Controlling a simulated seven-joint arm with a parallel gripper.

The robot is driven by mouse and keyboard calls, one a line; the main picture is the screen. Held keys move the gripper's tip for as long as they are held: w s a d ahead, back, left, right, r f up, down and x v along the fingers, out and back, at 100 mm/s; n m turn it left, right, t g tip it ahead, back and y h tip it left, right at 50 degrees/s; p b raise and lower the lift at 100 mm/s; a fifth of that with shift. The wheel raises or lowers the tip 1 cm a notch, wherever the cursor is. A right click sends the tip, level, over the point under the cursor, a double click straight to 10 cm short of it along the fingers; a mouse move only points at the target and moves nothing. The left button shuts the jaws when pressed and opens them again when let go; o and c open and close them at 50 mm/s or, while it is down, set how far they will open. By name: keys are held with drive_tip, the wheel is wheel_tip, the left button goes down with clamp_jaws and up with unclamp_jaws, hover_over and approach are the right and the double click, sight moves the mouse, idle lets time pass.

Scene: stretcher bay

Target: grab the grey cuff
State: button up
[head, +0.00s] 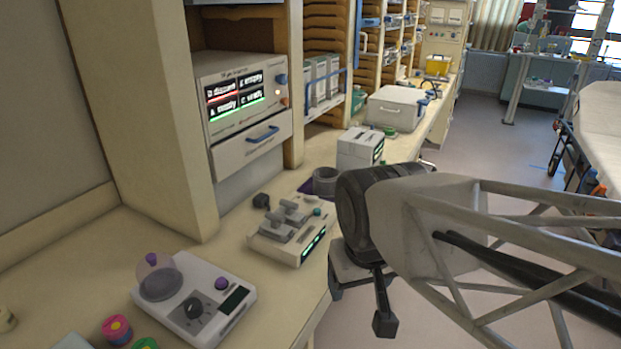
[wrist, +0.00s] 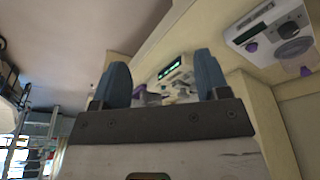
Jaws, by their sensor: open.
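The grey cuff (head: 326,181) is a short, open-topped ring standing on a purple patch on the counter, just left of my arm's dark wrist joint in the head view. My gripper (wrist: 162,65) is open, with two blue-grey fingers spread apart and nothing between them. In the wrist view, small grey and purple shapes show low between the fingers, partly hidden by the gripper body. I cannot tell for sure which of them is the cuff. The gripper is apart from the counter things.
A device with grey grips (head: 284,230) stands in front of the cuff, and a white box (head: 360,149) behind it. A white device with a dial (head: 194,300) sits nearer. A cabinet unit (head: 243,105) rises at the back left. Open floor (head: 480,150) lies to the right.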

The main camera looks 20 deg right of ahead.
idle(0.7)
drive_tip(key=w+d+f+m+y, duration=0.15)
drive_tip(key=w+m+y, duration=0.4)
drive_tip(key=w, duration=0.85)
drive_tip(key=w+d+f+m+y, duration=0.1)
drive_tip(key=w+d+m+y, duration=0.15)
drive_tip(key=w+m, duration=0.8)
drive_tip(key=m+t+y, duration=0.2)
drive_tip(key=m+t, duration=0.5)
drive_tip(key=m, duration=0.4)
approach(348, 185)
drive_tip(key=x, duration=0.3)
drive_tip(key=shift+a+r, duration=0.15)
drive_tip(key=shift+r, duration=0.05)
drive_tip(key=shift+a, duration=0.1)
drive_tip(key=shift+x, duration=1.25)
